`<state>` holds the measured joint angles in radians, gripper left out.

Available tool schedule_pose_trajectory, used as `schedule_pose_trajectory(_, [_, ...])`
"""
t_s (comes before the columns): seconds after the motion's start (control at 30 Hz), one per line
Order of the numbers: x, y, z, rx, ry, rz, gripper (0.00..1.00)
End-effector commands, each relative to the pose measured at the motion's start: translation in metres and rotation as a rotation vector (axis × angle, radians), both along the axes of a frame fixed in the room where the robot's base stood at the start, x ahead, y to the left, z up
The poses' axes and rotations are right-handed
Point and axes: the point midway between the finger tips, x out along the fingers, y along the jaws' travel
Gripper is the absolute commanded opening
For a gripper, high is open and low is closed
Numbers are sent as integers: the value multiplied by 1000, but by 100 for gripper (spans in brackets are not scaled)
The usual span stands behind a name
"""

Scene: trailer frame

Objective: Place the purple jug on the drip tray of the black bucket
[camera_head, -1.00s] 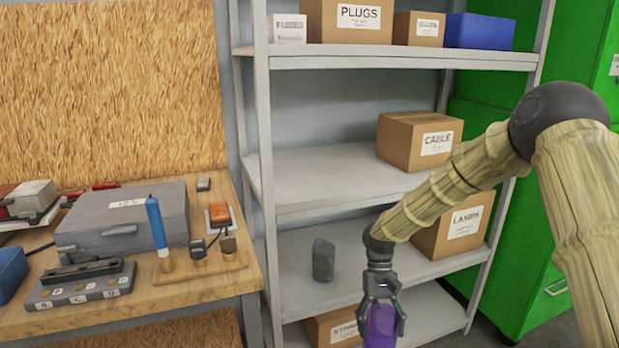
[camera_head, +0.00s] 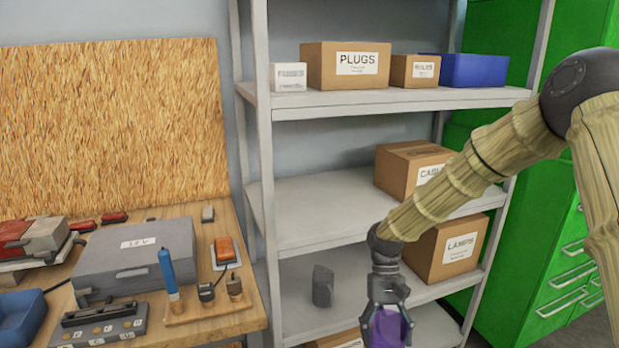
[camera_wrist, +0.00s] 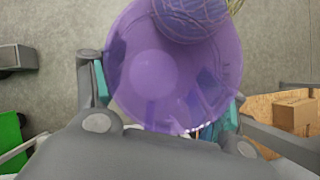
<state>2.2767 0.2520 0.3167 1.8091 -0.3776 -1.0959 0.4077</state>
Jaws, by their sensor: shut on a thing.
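The purple jug (camera_head: 389,329) is see-through and held in my gripper (camera_head: 386,338), in front of the lower shelf at the bottom of the head view. The frame's bottom edge cuts the jug off. In the wrist view the jug (camera_wrist: 155,70) fills the space between the two fingers, which press on it from both sides. A rounded, striped thing overlaps its top edge there; I cannot tell what it is. I cannot make out a black bucket or its drip tray in either view.
A grey shelf rack (camera_head: 330,205) holds boxes. A dark grey vessel (camera_head: 322,286) stands on its lower shelf, left of the LAMPS box (camera_head: 448,250). A wooden workbench (camera_head: 215,326) with a grey case (camera_head: 137,258) is at left, green cabinets (camera_head: 540,150) at right.

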Motion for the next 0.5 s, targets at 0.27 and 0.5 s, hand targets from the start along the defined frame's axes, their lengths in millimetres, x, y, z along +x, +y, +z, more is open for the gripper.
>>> schedule_pose_trajectory(0.27, [-15,0,-75,-1,6,0,48])
schedule_pose_trajectory(0.5, [-27,0,-123,-2,1,1,48])
